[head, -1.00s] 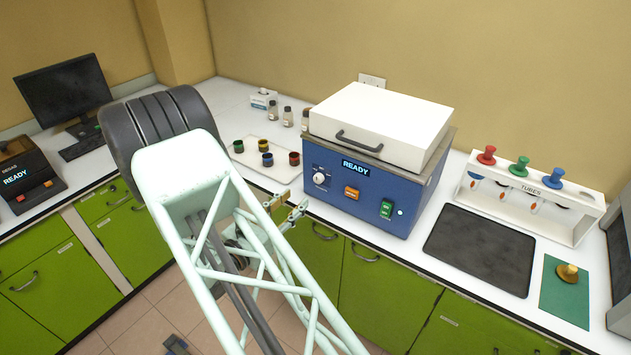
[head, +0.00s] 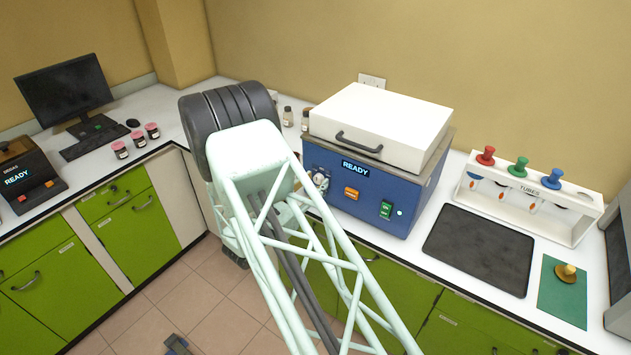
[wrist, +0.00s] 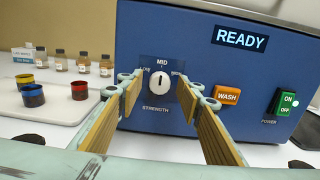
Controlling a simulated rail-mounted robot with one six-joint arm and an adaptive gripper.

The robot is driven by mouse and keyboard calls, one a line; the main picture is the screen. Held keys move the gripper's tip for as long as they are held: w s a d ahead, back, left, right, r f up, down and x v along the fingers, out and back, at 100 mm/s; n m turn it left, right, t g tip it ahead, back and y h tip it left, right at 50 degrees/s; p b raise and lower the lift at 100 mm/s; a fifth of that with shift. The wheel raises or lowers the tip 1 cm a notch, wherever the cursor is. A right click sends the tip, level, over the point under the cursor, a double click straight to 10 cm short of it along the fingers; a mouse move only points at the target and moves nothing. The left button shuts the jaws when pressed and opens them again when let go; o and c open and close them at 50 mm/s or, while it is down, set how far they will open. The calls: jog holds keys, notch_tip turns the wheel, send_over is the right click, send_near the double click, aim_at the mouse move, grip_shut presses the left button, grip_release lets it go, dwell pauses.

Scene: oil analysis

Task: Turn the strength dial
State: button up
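The strength dial (wrist: 158,88) is a round white knob on the blue front of the machine (wrist: 215,75). It sits below the word MID and above the word STRENGTH, and its ridge looks about upright. My gripper (wrist: 160,91) is open, with its wood-coloured finger pads to the left and right of the dial. Gaps show between the pads and the knob. The fingers partly cover the side labels. In the head view, the machine (head: 372,200) has a white lid and shows READY. My gripper's tips (head: 320,181) are at the dial there, and my arm hides most of the gripper.
An orange WASH button (wrist: 226,95) is right of the right finger, with a green power switch (wrist: 287,101) beyond. Sample cups (wrist: 33,94) and bottles stand at left.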

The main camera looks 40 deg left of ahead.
jog(key=shift+w, duration=0.55)
jog(key=c, duration=0.8)
jog(key=shift+n, duration=0.5)
jog(key=n+b, duration=0.1)
jog(key=n, duration=0.4)
jog(key=shift+a, duration=0.1)
jog(key=shift+c, duration=0.2)
jog(key=shift+o, duration=0.2)
jog(key=shift+f+n, duration=0.1)
jog(key=shift+n, duration=2.9)
jog(key=o, duration=0.8)
jog(key=shift+a, duration=0.1)
